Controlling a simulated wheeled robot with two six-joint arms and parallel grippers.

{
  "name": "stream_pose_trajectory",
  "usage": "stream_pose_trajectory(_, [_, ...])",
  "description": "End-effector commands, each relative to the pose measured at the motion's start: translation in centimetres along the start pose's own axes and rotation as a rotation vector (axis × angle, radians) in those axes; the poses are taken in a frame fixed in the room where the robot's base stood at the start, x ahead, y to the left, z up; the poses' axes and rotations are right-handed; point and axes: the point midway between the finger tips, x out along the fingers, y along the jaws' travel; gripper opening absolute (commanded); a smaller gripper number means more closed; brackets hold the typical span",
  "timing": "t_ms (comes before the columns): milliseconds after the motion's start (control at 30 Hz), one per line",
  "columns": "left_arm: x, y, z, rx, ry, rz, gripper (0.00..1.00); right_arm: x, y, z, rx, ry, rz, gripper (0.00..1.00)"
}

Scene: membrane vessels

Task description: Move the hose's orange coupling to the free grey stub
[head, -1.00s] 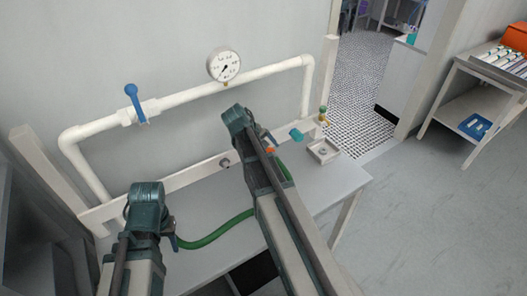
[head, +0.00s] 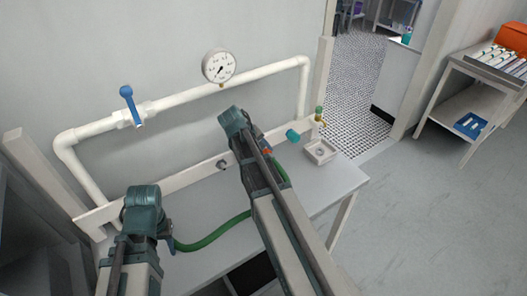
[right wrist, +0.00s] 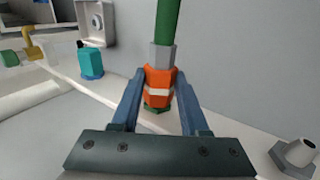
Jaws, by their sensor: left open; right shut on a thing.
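The orange coupling (right wrist: 159,88) with a pale band sits between the blue fingers of my right gripper (right wrist: 155,92), which is shut on it. In the head view a bit of orange coupling (head: 267,152) shows beside my right arm, which hides most of that gripper. The green hose (right wrist: 167,22) runs from the coupling through a grey collar. A green part shows at the coupling's other end; I cannot tell whether they are joined. A bare grey stub (head: 222,165) sticks out of the white rail, also in the right wrist view (right wrist: 297,154). My left gripper (head: 169,240) is open, beside the hose.
A teal cap (head: 293,135) is on the rail, right of my right arm. A white block (head: 321,151) with a round fitting stands at the bench's right end. White pipework (head: 190,97) with a blue-handled valve (head: 128,92) and a gauge (head: 219,66) is behind.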

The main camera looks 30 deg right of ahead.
Motion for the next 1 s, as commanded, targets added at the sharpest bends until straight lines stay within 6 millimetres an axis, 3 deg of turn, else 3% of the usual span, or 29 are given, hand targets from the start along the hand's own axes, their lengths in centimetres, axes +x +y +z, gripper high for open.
stream_pose_trajectory(33, [0.0,0.0,0.0,0.0,0.0,0.0,0.49,0.0,0.0,0.0,0.0,0.0,0.0,0.17])
stream_pose_trajectory(133, [0.0,0.0,0.0,0.0,0.0,0.0,0.49,0.0,0.0,0.0,0.0,0.0,0.0,0.0])
stream_pose_trajectory(533, [0.0,0.0,0.0,0.0,0.0,0.0,0.49,0.0,0.0,0.2,0.0,0.0,0.0,0.0])
stream_pose_trajectory(1000, [0.0,0.0,0.0,0.0,0.0,0.0,0.49,0.0,0.0,2.0,0.0,0.0,0.0,0.0])
